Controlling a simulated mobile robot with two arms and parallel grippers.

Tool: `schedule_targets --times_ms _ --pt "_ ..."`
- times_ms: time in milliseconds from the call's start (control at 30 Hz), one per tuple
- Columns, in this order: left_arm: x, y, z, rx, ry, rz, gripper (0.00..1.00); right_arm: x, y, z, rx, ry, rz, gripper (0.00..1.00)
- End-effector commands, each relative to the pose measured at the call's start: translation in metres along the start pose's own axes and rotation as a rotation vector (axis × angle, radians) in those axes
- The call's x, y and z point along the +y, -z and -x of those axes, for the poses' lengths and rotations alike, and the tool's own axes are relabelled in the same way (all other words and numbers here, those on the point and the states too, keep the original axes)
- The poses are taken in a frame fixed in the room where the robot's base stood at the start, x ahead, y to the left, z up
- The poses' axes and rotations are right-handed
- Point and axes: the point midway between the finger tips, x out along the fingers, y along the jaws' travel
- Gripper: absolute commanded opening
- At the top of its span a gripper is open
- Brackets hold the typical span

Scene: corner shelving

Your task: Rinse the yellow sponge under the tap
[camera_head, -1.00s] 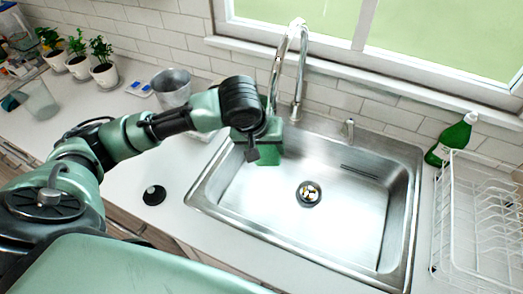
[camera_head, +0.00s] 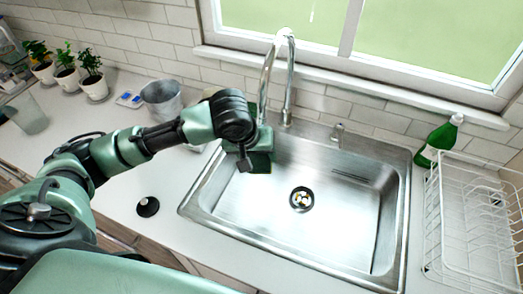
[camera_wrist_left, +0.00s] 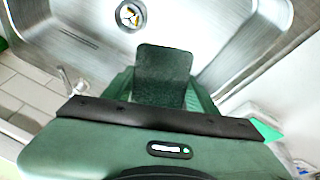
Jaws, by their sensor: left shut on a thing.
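My left gripper (camera_head: 246,160) is over the back-left corner of the steel sink (camera_head: 330,230). It is shut on a flat block with a rough, dark green face (camera_wrist_left: 165,75), seemingly the sponge; no yellow side shows. The block also shows in the head view (camera_head: 262,161), beside the dark fingertip. The chrome tap (camera_head: 289,75) arches just behind, and its spout comes down behind my wrist, close above the block. The spout's end is hidden and no water is visible. My right gripper is not in view.
The basin is empty around its drain (camera_head: 301,199). A green bottle (camera_head: 438,142) and a white dish rack (camera_head: 475,215) stand on the right. A metal bucket (camera_head: 163,101) and potted plants (camera_head: 93,78) stand on the left. A black knob (camera_head: 148,206) is on the counter.

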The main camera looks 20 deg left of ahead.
Motion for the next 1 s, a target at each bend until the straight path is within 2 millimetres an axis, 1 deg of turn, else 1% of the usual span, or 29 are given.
schedule_targets --times_ms 33,100,700,833,1000 --pt "-0.002 -0.004 0.004 -0.002 0.001 0.0 0.2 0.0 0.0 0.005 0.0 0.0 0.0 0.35" --pt "-0.003 -0.009 0.006 -0.002 0.0 0.0 0.2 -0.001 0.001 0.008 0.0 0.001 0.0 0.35" --pt "-0.019 -0.05 0.024 -0.002 0.0 0.0 0.2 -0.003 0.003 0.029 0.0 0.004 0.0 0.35" --pt "-0.022 -0.057 0.026 -0.002 -0.001 0.0 0.2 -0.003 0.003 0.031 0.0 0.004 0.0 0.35" --pt "-0.023 -0.059 0.027 0.0 -0.002 0.001 0.2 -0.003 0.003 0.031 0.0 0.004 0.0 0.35"
